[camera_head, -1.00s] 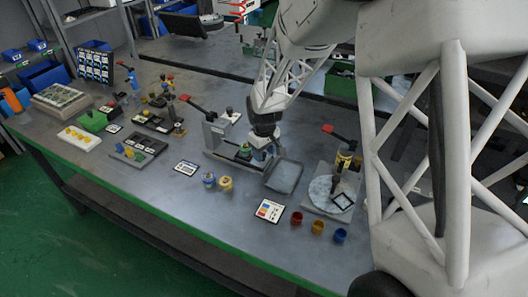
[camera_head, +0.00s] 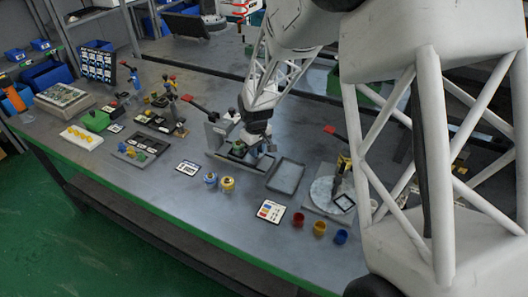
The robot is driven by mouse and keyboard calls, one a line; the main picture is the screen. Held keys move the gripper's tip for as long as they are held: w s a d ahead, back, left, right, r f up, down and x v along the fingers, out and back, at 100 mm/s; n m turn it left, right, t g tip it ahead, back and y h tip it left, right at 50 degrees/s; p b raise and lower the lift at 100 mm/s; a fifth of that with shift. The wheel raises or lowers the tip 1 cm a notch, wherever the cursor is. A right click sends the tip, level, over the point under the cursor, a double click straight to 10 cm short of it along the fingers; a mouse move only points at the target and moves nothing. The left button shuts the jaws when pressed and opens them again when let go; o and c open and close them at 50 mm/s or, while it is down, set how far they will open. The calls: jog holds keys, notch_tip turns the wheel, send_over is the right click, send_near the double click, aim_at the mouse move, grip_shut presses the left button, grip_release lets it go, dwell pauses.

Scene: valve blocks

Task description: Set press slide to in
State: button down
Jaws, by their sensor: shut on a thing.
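The press (camera_head: 218,134) is a grey fixture with a red-handled lever (camera_head: 195,104), standing at mid-table. Its slide (camera_head: 238,158) is a low grey part at the press's base with a small green piece (camera_head: 238,149) on it. The slide now sits close in to the press body. My gripper (camera_head: 250,158) points down at the slide's right end and is shut on it. The fingertips are small here, and my wrist hides part of the slide and the exact grip.
An empty grey tray (camera_head: 286,177) lies just right of my gripper. A round plate fixture (camera_head: 328,192) with another red lever stands further right. Blue and yellow parts (camera_head: 227,184), a card (camera_head: 271,211) and coloured cups (camera_head: 320,228) lie in front. Small fixtures fill the left.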

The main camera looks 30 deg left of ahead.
jog(key=shift+a, duration=0.45)
jog(key=c, duration=1)
grip_release()
jog(key=shift+r, duration=0.15)
jog(key=shift+r, duration=3.8)
